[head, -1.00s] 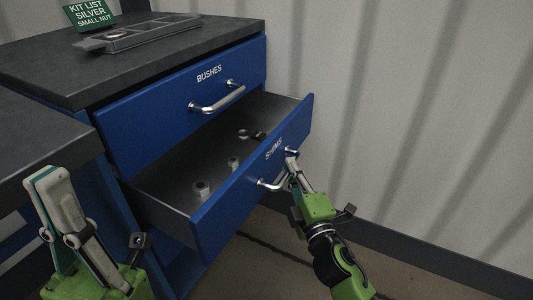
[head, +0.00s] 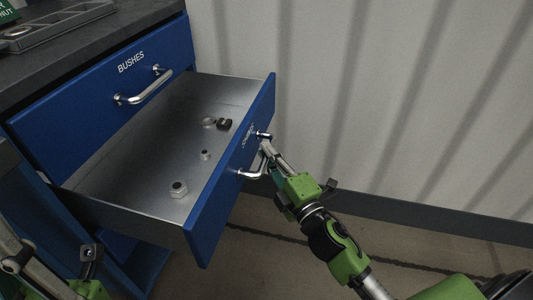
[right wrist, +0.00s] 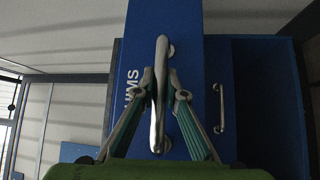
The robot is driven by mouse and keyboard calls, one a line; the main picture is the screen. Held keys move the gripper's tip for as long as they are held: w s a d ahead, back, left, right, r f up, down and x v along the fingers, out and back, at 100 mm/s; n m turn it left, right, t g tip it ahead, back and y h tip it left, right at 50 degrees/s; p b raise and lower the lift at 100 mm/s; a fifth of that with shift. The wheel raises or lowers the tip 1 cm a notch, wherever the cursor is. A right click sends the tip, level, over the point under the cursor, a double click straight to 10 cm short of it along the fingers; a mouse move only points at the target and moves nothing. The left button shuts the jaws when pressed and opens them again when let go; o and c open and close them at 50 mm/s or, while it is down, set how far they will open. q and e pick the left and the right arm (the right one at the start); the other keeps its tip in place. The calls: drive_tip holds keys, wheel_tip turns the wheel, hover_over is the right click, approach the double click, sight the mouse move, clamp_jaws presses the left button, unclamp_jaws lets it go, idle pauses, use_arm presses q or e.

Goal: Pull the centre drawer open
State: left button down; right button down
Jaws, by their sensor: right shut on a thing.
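The centre drawer, blue-fronted and labelled SHIMS (head: 228,185), stands far out of the cabinet below the closed BUSHES drawer (head: 100,92). Its silver bar handle (head: 250,174) is between the fingers of my right gripper (head: 266,150). In the right wrist view the fingers (right wrist: 160,88) close on the handle (right wrist: 160,110) from both sides, with the drawer front (right wrist: 188,25) behind. Inside the drawer lie a hex nut (head: 178,189), a smaller nut (head: 205,155), a ring (head: 208,122) and a dark piece (head: 224,124). My left gripper (head: 25,265) is partly cut off at the lower left.
A grey compartment tray (head: 60,25) and part of a green sign (head: 8,12) are on the dark worktop (head: 120,18). A corrugated pale wall (head: 400,90) stands behind and to the right. Bare floor (head: 270,255) lies below the drawer.

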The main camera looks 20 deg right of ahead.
drive_tip(key=c, duration=2)
unclamp_jaws()
drive_tip(key=shift+f, duration=0.1)
drive_tip(key=shift+c, duration=0.2)
drive_tip(key=s+d+f, duration=0.1)
drive_tip(key=s, duration=1)
drive_tip(key=shift+s+d+f, duration=0.3)
drive_tip(key=shift+s+d, duration=0.05)
drive_tip(key=shift+s, duration=0.05)
